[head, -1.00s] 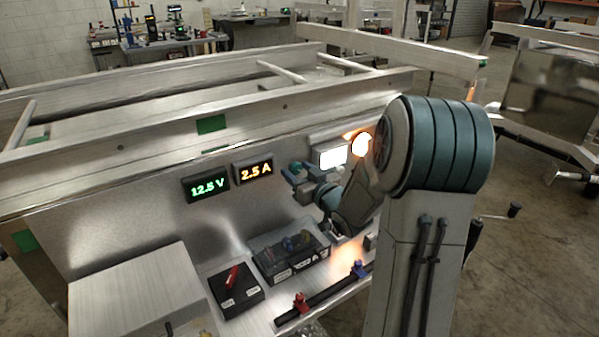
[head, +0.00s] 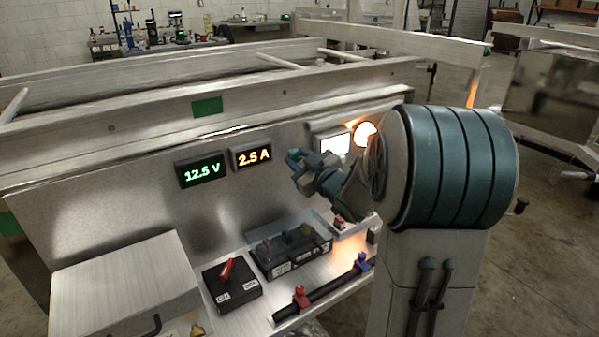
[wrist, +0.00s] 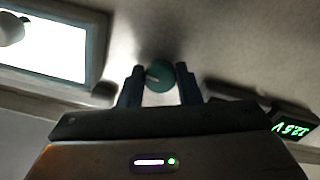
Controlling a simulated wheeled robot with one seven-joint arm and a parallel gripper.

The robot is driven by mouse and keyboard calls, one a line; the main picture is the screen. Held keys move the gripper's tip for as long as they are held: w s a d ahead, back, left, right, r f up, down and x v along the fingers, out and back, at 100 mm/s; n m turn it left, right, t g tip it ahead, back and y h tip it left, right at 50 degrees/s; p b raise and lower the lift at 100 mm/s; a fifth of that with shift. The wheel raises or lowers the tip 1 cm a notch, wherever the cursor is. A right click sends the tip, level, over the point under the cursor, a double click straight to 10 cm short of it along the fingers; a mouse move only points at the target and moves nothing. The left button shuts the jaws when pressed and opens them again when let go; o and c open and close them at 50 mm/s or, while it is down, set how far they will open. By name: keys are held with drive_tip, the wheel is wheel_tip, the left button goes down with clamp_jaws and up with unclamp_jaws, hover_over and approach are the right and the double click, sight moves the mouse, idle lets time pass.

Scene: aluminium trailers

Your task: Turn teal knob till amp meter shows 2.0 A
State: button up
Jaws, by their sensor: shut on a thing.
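The teal knob (wrist: 160,75) is in the wrist view, on the metal panel, with a pale pointer mark on its face. My gripper (wrist: 158,84) has a dark finger on each side of the knob and is shut on it. In the head view my gripper (head: 297,161) reaches the panel to the right of the amp meter and mostly hides the knob. The amp meter (head: 252,156) shows 2.5 A in orange digits.
A volt meter (head: 202,170) left of the amp meter shows 12.5 V in green. Below are a black tray (head: 290,252) and a black switch box (head: 231,286) with a red lever.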

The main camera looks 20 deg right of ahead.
drive_tip(key=shift+n+b, duration=2.2)
drive_tip(key=shift+b, duration=0.15)
drive_tip(key=o, duration=1)
drive_tip(key=shift+c, duration=0.2)
drive_tip(key=shift+s, duration=0.1)
drive_tip(key=p+v, duration=0.1)
drive_tip(key=v, duration=1.2)
drive_tip(key=shift+s, duration=0.35)
